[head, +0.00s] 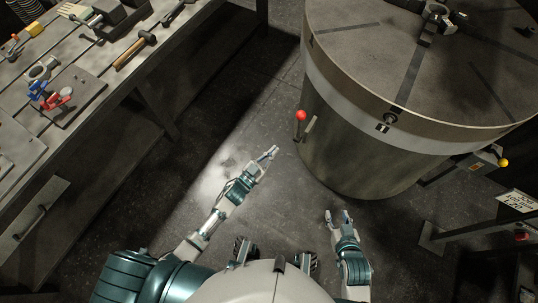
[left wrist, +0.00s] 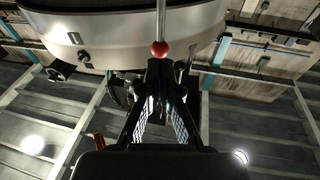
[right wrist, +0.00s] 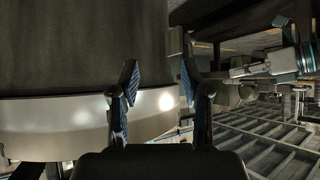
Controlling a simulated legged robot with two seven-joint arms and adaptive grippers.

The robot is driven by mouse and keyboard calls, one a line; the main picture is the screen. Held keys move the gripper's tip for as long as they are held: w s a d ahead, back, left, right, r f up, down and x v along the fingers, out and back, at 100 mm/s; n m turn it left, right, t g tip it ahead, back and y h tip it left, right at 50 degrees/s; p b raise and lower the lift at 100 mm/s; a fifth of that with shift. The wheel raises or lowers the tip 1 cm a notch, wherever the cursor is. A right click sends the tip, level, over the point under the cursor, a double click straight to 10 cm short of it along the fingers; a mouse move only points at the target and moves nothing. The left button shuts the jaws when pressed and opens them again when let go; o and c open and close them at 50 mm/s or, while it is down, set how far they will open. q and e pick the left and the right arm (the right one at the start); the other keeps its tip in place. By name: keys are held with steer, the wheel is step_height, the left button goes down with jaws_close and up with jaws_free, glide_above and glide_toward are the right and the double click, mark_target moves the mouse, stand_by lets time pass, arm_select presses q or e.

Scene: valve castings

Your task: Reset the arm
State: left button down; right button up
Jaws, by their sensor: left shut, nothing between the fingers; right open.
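My left arm reaches forward from the lower left, and its gripper (head: 270,153) is shut and empty. It is over the floor between the bench and the round drum table. In the left wrist view the closed fingertips (left wrist: 160,68) appear just below a red ball knob (left wrist: 160,48). In the head view that red knob (head: 301,115) tops a lever on the drum's side, apart from the gripper. My right gripper (head: 338,215) is open and empty in front of the drum. In the right wrist view its fingers (right wrist: 160,80) are spread apart, with nothing between them.
The large round drum table (head: 360,150) stands at the upper right, with a yellow-knobbed lever (head: 503,162) at its right. A workbench (head: 75,140) at the left holds a hammer (head: 136,49), a red-and-blue valve part (head: 52,97) and other tools. Floor between them is clear.

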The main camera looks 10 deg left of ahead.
arm_select(q)
steer(key=s+a+f+n+g+y+p, duration=0.4)
steer(key=s+a+f+g+y+p, duration=0.4)
steer(key=s+f, duration=0.5)
steer(key=s+a+f+g+p, duration=0.1)
steer(key=s+f+g, duration=0.1)
steer(key=s, duration=0.5)
steer(key=s+a+f+g+y+p, duration=0.1)
steer(key=s+a+f+g, duration=0.1)
steer(key=s, duration=0.5)
steer(key=s+a+f+g+p, duration=0.1)
steer(key=s+f+g, duration=0.2)
steer(key=s+f, duration=0.2)
steer(key=s, duration=0.3)
steer(key=shift+a+g+y, duration=0.3)
steer(key=shift+a, duration=0.05)
arm_select(e)
steer(key=s+d+f+g+h, duration=0.1)
steer(key=s+f+g, duration=0.3)
steer(key=s+f, duration=0.4)
steer(key=s+d+f+g+h, duration=0.1)
steer(key=s+d+f+g, duration=0.2)
steer(key=s+f, duration=0.5)
step_height(320, 180, down, 8)
steer(key=shift+d+r+g, duration=0.25)
steer(key=shift+g, duration=0.55)
